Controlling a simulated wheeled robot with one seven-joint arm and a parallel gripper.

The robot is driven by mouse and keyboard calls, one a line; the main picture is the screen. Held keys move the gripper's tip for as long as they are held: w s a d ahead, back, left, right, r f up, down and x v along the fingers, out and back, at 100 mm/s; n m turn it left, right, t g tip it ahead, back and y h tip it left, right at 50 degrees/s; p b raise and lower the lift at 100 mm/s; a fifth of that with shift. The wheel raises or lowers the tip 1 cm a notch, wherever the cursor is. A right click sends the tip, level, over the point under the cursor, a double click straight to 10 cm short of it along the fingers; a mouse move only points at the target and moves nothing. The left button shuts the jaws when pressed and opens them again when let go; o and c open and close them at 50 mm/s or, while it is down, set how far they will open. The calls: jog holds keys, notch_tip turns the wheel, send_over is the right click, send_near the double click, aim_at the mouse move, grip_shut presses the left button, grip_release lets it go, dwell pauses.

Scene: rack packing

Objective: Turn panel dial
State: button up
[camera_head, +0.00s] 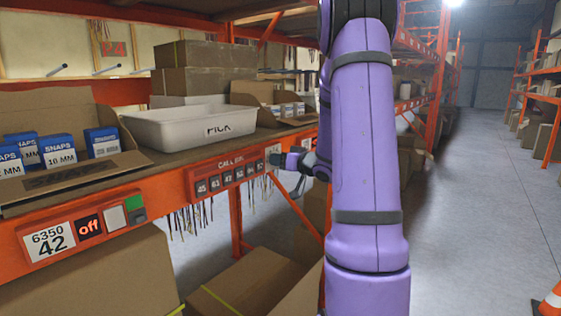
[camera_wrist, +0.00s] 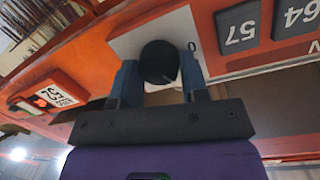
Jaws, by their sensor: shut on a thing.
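The black round dial (camera_wrist: 159,60) sits on a pale plate on the orange rack beam in the wrist view. A thin light mark shows near its lower edge. My gripper (camera_wrist: 161,76) has its two blue fingers on either side of the dial and is shut on it. In the head view my gripper (camera_head: 279,159) is at the right end of the red call-bin panel (camera_head: 228,174), and the dial is hidden or too small to tell there. Part of the pale plate (camera_head: 273,150) shows beside the fingers.
Numbered dark keys (camera_wrist: 238,27) lie right of the dial in the wrist view. A white PICK tote (camera_head: 190,127) and an open carton of blue SNAPS boxes (camera_head: 57,150) stand on the shelf above. A display reading "off" (camera_head: 89,225) is at left.

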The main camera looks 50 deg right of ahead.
jog(key=o, duration=0.9)
jog(key=shift+s, duration=0.1)
jog(key=s, duration=0.7)
jog(key=s+r, duration=0.1)
jog(key=s, duration=0.2)
jog(key=shift+s+d, duration=0.1)
jog(key=shift+s, duration=0.2)
jog(key=w+a+r+g+h, duration=0.3)
jog(key=a+r+g+h, duration=0.4)
jog(key=a, duration=0.6)
jog(key=s+a+n+g+y, duration=0.1)
jog(key=s+a+y, duration=0.1)
jog(key=s+a, duration=0.4)
jog(key=s+a+n+g+y, duration=0.1)
jog(key=s+a+g+y, duration=0.1)
jog(key=s+a, duration=0.4)
jog(key=s+a+f+g+y, duration=0.1)
jog(key=s+a+y, duration=0.1)
jog(key=s+a, duration=0.4)
jog(key=shift+a+n+g+y, duration=0.3)
jog(key=shift+a+n+y, duration=0.1)
jog(key=shift+a, duration=1.75)
